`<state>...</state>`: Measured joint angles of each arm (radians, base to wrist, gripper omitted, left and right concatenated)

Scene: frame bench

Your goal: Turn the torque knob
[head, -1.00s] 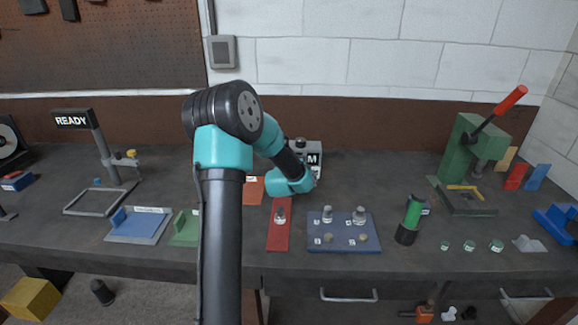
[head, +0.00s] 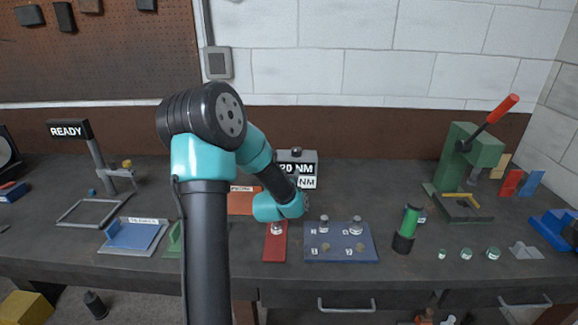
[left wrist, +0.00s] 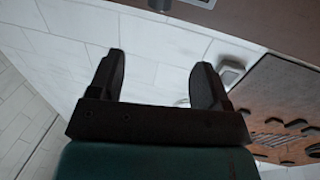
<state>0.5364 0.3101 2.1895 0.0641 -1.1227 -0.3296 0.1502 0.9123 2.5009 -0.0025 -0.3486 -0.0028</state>
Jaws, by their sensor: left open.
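A grey box (head: 308,163) stands at the back of the bench, behind my left wrist in the head view. It has a dark knob (head: 297,152) on top and labels on its front reading "20 NM" and "NM", partly covered by my arm. I cannot tell for sure which part is the torque knob. My left gripper (left wrist: 161,70) is open and empty in the left wrist view, with only wall between its fingers. In the head view its fingers are mostly hidden by the wrist, which is in front of the box. My right gripper is not in view.
A red strip (head: 275,248) and a blue board (head: 341,255) with several metal pieces lie in front of the box. A black-and-green cylinder (head: 408,228) stands to the right. A green press (head: 465,160) with a red-handled lever is farther right. A READY sign (head: 68,130) stands left.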

